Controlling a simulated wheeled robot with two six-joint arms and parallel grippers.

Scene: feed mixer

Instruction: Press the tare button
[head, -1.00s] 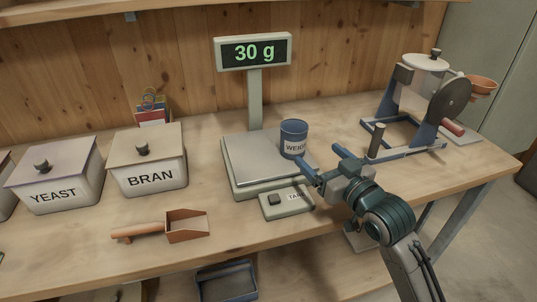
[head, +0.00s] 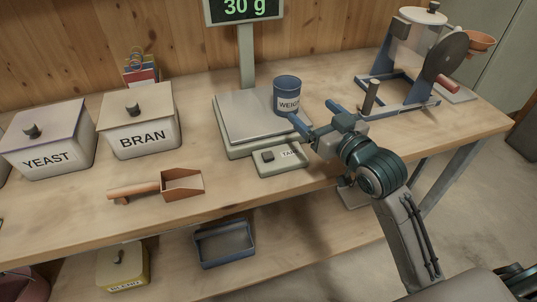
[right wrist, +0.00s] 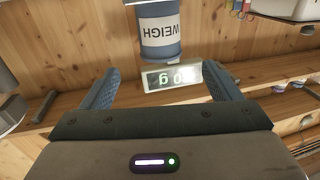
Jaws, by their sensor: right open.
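The scale (head: 225,140) stands on the bench, and its raised display (head: 243,9) reads 30 g. The dark tare button (head: 268,156) is on the small panel at the scale's front, beside a partly hidden TARE label. A blue cup labelled WEIGH (head: 287,95) stands on the weighing plate. My right gripper (head: 312,112) is open and empty, to the right of the tare panel and near the cup. In the right wrist view, the cup (right wrist: 160,38) shows upside down beyond the spread fingers, with the display (right wrist: 172,77) between them. My left gripper is not in view.
YEAST (head: 48,150) and BRAN (head: 140,130) bins stand at the left. A scoop (head: 182,184) lies on the bench left of the tare panel. A hand-cranked mixer (head: 410,60) stands at the right. A blue tray (head: 224,243) sits on the shelf below.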

